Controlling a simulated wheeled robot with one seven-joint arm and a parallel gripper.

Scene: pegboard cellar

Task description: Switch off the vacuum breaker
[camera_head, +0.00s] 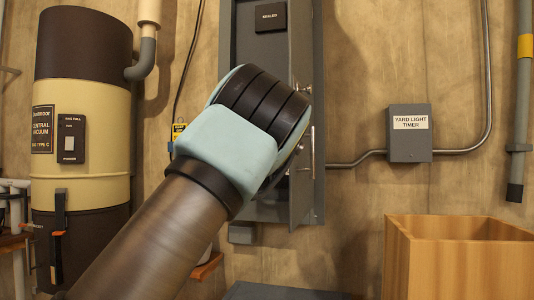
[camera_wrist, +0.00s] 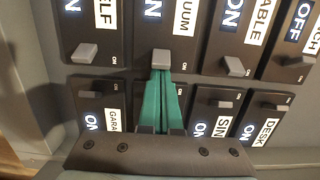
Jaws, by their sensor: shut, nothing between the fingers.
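In the wrist view, the vacuum breaker is a dark module whose label reads "UUM" at the frame edge. Its window shows ON, and its pale grey toggle (camera_wrist: 161,57) sits at the module's lower end. My gripper (camera_wrist: 161,74) has its teal fingers closed together, empty, with the tips right at the toggle's lower edge. I cannot tell whether they touch it. In the head view, the grey breaker panel (camera_head: 309,190) stands open on the wall. My arm covers most of its inside, and the gripper and breakers are hidden there.
Neighbouring toggles flank it: one on the left (camera_wrist: 84,53) and one on the right (camera_wrist: 235,66), with another row below. In the head view are a vacuum tank (camera_head: 85,100) at left, a yard light timer box (camera_head: 410,145) and a wooden crate (camera_head: 400,247) at right.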

